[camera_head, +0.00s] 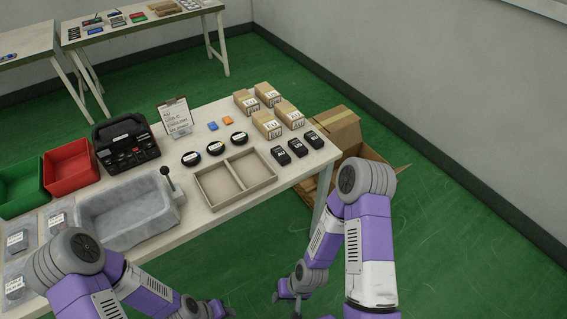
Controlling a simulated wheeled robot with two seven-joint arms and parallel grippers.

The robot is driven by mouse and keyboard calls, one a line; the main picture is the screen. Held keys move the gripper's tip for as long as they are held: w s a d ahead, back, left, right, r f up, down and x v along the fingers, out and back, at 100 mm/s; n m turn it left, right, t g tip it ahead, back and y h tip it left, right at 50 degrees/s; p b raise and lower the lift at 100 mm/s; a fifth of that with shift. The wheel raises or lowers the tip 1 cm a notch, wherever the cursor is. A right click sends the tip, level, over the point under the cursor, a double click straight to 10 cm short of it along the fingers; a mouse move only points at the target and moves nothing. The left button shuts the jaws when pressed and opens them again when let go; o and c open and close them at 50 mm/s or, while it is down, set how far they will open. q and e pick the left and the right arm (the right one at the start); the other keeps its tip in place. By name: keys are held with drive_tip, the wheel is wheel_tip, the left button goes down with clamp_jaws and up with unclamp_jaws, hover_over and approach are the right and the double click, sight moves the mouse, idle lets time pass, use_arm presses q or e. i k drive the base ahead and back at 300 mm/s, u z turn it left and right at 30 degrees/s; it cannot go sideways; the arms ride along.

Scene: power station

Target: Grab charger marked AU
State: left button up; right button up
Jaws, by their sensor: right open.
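Three small black chargers with white labels stand in a row near the right end of the table: the left one (281,156), the middle one (298,148) and the right one (315,140). Their labels are too small to read surely. My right gripper (287,303) is open and empty, low in the picture, in front of the table and well apart from the chargers. My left gripper (225,311) is at the bottom edge, partly cut off, and its jaw state is unclear.
A divided tray (208,190) sits left of the chargers, with several labelled cardboard boxes (267,124) behind them. Round black items (215,148), a grey bin (125,212) and a black case (126,144) are further left. An open carton (340,130) stands beyond the table's right end.

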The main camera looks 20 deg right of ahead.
sight(281, 156)
drive_tip(key=k, duration=0.35)
drive_tip(key=z, duration=2.05)
drive_tip(key=i, duration=1.35)
drive_tip(key=u, duration=1.85)
